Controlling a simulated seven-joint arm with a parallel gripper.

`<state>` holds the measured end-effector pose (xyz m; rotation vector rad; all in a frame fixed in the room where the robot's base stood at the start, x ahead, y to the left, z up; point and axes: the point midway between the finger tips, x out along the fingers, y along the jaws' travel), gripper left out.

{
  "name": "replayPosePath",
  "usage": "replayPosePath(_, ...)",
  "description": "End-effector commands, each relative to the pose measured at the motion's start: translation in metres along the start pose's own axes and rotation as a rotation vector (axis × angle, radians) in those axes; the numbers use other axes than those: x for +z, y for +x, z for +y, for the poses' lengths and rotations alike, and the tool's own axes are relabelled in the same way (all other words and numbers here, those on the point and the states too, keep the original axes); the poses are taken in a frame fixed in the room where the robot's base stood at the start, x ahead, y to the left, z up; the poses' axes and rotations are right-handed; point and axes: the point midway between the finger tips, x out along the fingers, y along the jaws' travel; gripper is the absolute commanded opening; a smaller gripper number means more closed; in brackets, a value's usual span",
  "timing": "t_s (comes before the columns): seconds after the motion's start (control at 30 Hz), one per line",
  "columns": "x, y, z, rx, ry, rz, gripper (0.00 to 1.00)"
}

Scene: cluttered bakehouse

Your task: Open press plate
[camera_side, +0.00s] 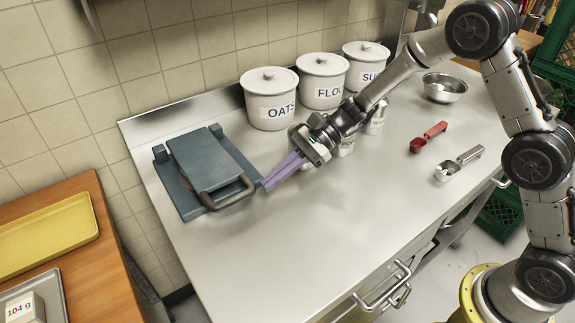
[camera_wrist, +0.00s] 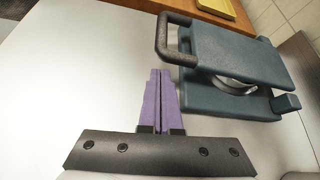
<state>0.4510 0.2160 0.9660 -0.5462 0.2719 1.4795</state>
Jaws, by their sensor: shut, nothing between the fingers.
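The press (camera_side: 205,168) is a blue-grey device on the left part of the steel counter. Its upper plate (camera_side: 212,158) lies lowered over the base, with a dark looped handle (camera_side: 228,193) at its front right. In the wrist view, the upper plate (camera_wrist: 240,50) sits above the base (camera_wrist: 225,98) with a gap, and a pale curved piece shows between them. The handle (camera_wrist: 165,38) sticks out at the left. My gripper (camera_side: 268,184) has purple fingers, shut and empty, just right of the handle. In the wrist view, the fingertips (camera_wrist: 160,72) are below the handle, apart from it.
White canisters labelled OATS (camera_side: 270,105), FLOUR (camera_side: 322,85) and one partly hidden stand along the wall. A steel bowl (camera_side: 444,88), a red scoop (camera_side: 428,137) and a metal scoop (camera_side: 458,164) lie to the right. The counter's front middle is clear.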

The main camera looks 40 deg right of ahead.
Motion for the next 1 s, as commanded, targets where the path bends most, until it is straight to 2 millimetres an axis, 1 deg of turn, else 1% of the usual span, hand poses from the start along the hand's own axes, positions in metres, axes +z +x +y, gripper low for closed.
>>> replayPosePath(0.03,0.0,0.009,0.001,0.003,0.0,0.0,0.0)
replayPosePath(0.1,0.0,0.018,0.0,0.002,-0.001,0.0,0.0)
replayPosePath(0.2,0.0,0.027,0.0,0.001,-0.002,0.0,0.0)
replayPosePath(0.3,0.0,0.032,0.0,0.0,-0.002,0.0,0.0)
replayPosePath(0.77,0.002,0.033,-0.001,0.001,0.001,0.0,0.0)
replayPosePath(0.87,0.005,0.031,-0.002,0.007,0.012,-0.002,0.0)
replayPosePath(1.0,0.016,0.025,-0.005,0.027,0.046,-0.008,0.0)
